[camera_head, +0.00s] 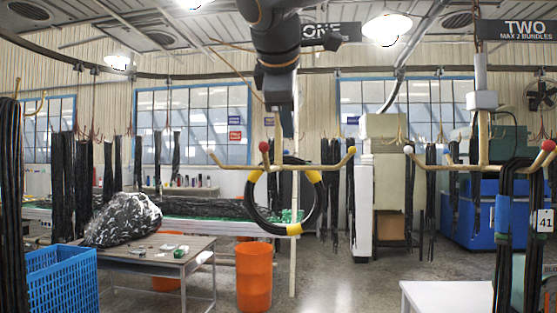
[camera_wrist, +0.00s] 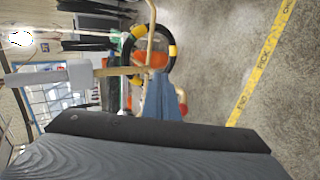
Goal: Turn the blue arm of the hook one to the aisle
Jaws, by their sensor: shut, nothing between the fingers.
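Hook one (camera_head: 278,158) hangs at the centre of the head view, its tan arms spread out below a thin stem. One arm ends in a red ball (camera_head: 264,146), others in pale or yellowish tips; I cannot make out a blue tip. A black hose coil with yellow bands (camera_head: 308,205) hangs on it. In the wrist view the hook's stem (camera_wrist: 125,71) lies sideways, with the coil (camera_wrist: 172,50) beyond it. My gripper (camera_wrist: 163,76) is shut and empty, and overlaps the hook in this view. The red ball (camera_wrist: 182,109) shows just beside its fingers. Whether they touch cannot be told.
Hook two (camera_head: 482,165) hangs on the right with black hoses. A table with a wrapped bundle (camera_head: 122,218), a blue crate (camera_head: 60,278) and an orange barrel (camera_head: 253,277) stand left of centre. A yellow floor stripe (camera_wrist: 262,62) crosses clear floor.

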